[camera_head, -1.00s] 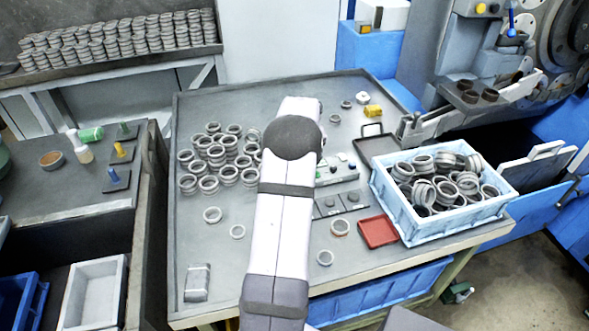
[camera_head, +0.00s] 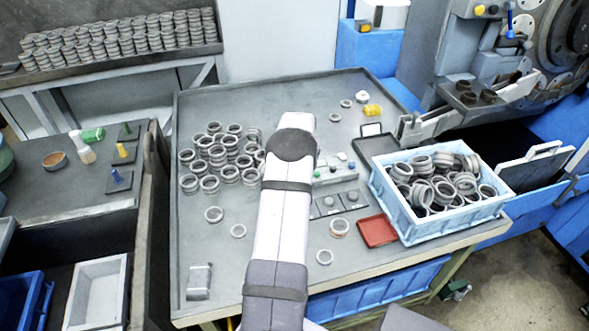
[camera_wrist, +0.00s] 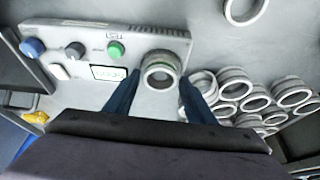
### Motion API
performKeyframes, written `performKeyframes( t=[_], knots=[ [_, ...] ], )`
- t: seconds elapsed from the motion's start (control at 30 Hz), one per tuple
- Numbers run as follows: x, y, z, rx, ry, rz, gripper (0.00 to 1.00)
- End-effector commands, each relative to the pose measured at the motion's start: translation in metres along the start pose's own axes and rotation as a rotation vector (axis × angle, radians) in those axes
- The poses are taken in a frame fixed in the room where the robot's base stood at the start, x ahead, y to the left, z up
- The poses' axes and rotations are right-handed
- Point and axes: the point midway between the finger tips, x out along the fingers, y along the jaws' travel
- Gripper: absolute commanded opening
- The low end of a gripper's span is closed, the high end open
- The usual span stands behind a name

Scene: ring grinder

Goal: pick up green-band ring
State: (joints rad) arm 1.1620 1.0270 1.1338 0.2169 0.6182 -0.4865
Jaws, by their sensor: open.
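The green-band ring (camera_wrist: 160,62) shows in the wrist view as a grey ring with a thin green stripe. It is upper middle, beside the control panel in that picture. My gripper (camera_wrist: 158,82) is open, with one blue finger to each side of the ring's near part. I cannot tell how far below the fingertips the ring lies, and no contact shows. In the head view my arm covers the gripper, and I cannot make out the green-band ring there.
A cluster of grey rings (camera_wrist: 240,85) lies close to the right finger. The control panel (camera_wrist: 135,38) with knobs and buttons is on the left. In the head view a light-blue crate (camera_head: 440,232) of rings and a red tray (camera_head: 377,231) stand at right. The table's left front is mostly clear.

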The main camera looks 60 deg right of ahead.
Motion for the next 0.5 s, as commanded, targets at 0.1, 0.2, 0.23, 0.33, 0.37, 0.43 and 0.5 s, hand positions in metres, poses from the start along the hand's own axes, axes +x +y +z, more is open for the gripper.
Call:
performKeyframes(
  t=[0.1,0.2,0.23,0.33,0.37,0.43,0.5],
  knots=[
    [0.0001,-0.0001,0.0000,0.000,0.000,0.000,0.50],
    [0.0000,-0.0001,0.0001,0.000,0.000,0.000,0.38],
    [0.0000,-0.0001,0.0001,0.000,0.000,0.000,0.31],
    [0.0000,-0.0001,0.0001,0.000,0.000,0.000,0.15],
    [-0.0004,0.0000,-0.0004,0.000,0.001,0.000,0.15],
    [-0.0005,0.0000,-0.0004,0.000,0.001,0.000,0.15],
    [-0.0005,0.0000,-0.0004,0.000,0.001,0.000,0.15]
  ],
)
